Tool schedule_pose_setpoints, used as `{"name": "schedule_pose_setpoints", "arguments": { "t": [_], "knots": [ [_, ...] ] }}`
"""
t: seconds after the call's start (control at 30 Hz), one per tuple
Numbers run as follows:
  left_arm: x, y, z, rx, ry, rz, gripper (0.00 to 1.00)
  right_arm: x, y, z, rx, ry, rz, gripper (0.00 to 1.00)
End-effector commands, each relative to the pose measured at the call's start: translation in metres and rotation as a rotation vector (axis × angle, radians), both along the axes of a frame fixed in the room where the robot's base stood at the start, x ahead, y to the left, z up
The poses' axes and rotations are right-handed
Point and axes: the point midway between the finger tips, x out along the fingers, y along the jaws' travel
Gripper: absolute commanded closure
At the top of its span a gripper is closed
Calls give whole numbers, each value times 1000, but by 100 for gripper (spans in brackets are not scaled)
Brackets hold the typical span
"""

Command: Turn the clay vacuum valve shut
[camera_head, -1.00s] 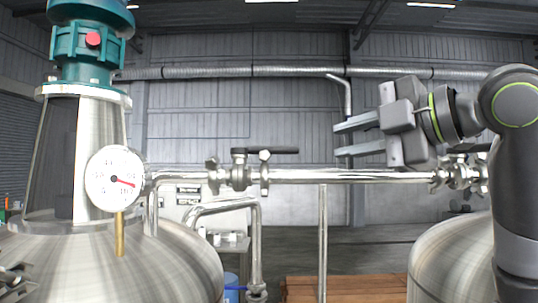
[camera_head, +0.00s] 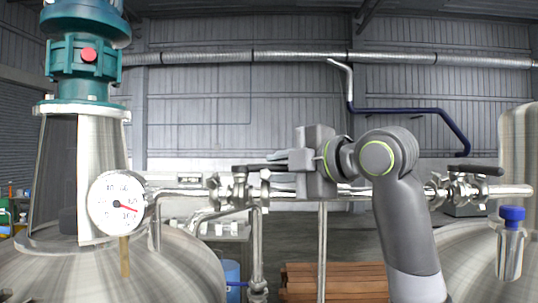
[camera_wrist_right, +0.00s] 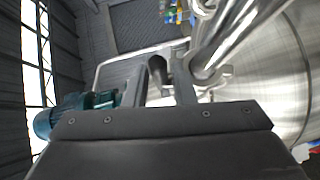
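A valve (camera_head: 240,188) with a dark lever sits on the steel pipe beside the round gauge (camera_head: 117,203). Its lever (camera_head: 258,167) lies level along the pipe and points right. My right gripper (camera_head: 281,166) is at the lever's free end, with its fingers apart above and below it. In the right wrist view the dark lever end (camera_wrist_right: 157,69) shows between the two fingers; firm contact cannot be made out. The gauge's red needle points right and slightly down. No label shows which valve is the clay one. My left gripper is out of view.
A second dark-levered valve (camera_head: 463,185) is on the pipe at the right, partly beside my arm. A blue-capped steel fitting (camera_head: 510,245) stands at far right. The left tank (camera_head: 75,272) carries a teal motor (camera_head: 85,55). Brown planks (camera_head: 335,280) lie behind, low down.

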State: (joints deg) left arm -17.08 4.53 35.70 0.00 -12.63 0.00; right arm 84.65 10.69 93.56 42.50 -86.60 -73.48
Motion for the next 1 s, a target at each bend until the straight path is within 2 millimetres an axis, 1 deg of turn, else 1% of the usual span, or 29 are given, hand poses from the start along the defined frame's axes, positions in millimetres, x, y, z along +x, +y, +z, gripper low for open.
{"name": "schedule_pose_setpoints", "arguments": {
  "t": [0.03,0.2,0.57,0.73,1.0],
  "knots": [
    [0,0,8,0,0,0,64,6,6,2,1,4,3,77],
    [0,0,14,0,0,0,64,17,17,-2,1,1,1,77],
    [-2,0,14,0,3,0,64,20,20,-5,0,0,0,77],
    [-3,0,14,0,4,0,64,20,20,-4,0,0,0,99],
    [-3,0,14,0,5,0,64,20,20,-5,-1,1,0,100]
  ]
}}
